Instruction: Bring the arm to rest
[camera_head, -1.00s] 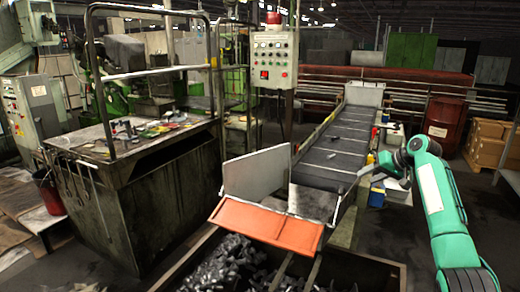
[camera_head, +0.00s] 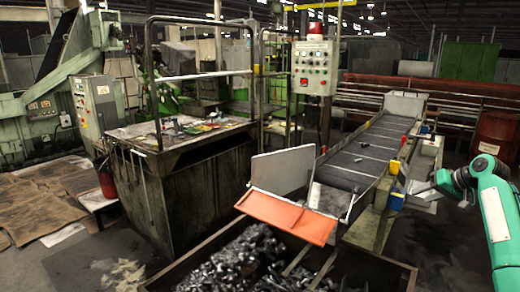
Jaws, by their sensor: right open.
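My right arm (camera_head: 490,205) is green and comes in from the right edge. My right gripper (camera_head: 424,190) is at its end, pointing left toward the side of the conveyor, small in the picture, with its jaws open. I see nothing held in it. My left gripper is not in view.
The sloping conveyor (camera_head: 355,168) ends in an orange chute lip (camera_head: 287,215) above a bin (camera_head: 385,272) of dark metal parts. A workbench (camera_head: 190,190) with rails stands left of it. A control box (camera_head: 313,68) hangs behind. Open floor with cardboard (camera_head: 45,205) lies at left.

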